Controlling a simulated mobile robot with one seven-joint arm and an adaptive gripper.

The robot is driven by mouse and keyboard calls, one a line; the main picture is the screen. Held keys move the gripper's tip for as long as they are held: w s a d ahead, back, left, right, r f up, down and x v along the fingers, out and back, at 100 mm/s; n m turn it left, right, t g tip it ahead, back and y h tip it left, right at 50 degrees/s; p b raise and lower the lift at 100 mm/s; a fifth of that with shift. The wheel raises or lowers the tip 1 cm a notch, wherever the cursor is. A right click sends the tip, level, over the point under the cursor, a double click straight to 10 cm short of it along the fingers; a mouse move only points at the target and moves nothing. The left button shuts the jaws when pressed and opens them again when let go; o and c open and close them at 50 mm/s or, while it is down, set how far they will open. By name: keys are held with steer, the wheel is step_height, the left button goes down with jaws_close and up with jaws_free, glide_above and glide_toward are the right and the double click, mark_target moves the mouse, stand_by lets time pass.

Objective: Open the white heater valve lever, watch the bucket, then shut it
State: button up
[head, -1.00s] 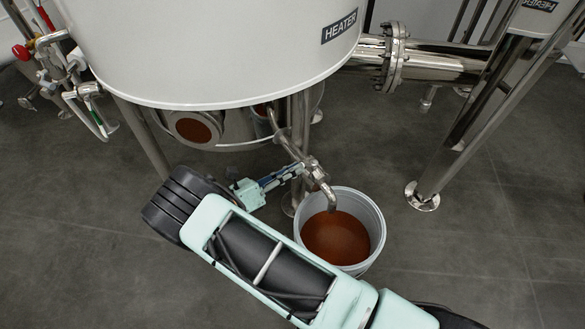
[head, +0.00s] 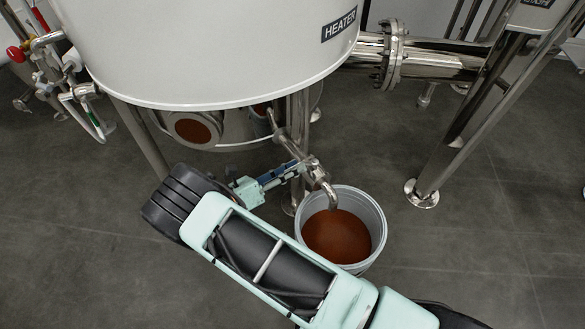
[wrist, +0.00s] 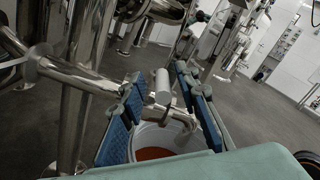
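The heater (head: 215,50) is a large white tank with a HEATER label. Its outlet valve (head: 312,168) has a metal spout that curves down over a white bucket (head: 368,208). Reddish-brown liquid (head: 337,238) lies in the bucket; I cannot make out a stream from the spout. My gripper (head: 290,172) is at the valve, left of the spout. In the wrist view, the blue finger pads of my gripper (wrist: 158,80) stand apart, on either side of a whitish cylindrical lever (wrist: 163,87). Gaps show beside the lever. The bucket also shows below it (wrist: 172,136).
A steel leg with a round foot (head: 421,195) stands right of the bucket. A flanged steel pipe (head: 430,62) runs right from the heater. Small valves with a red knob (head: 17,53) are at the far left. The grey floor (head: 470,260) on the right is clear.

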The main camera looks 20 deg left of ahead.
steer(key=v, duration=1.2)
steer(key=shift+w, duration=0.1)
stand_by(0.4)
